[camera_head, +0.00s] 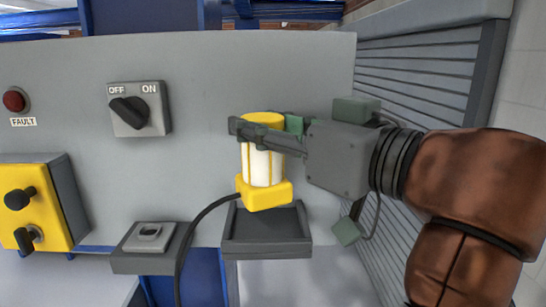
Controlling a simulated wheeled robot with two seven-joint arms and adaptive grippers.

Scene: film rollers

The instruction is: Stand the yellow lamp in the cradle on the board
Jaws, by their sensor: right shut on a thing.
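The yellow lamp (264,193) has a yellow base, a white ribbed body and a yellow top, and a dark cable runs down from its base. My right gripper (265,137) comes in from the right and is shut on the lamp's upper part, holding it upright. The lamp's base is just above or in front of a dark grey tray-like holder (266,252), which looks like the cradle, on the grey board (215,75). Whether the base touches this holder I cannot tell. My left gripper is not in view.
A rotary OFF/ON switch (139,109) and a red FAULT light (14,100) are on the board. A yellow box with black knobs (38,203) is at the left. A small grey ledge with a button-like fitting (150,238) is left of the holder. A slatted grey panel (425,75) stands at the right.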

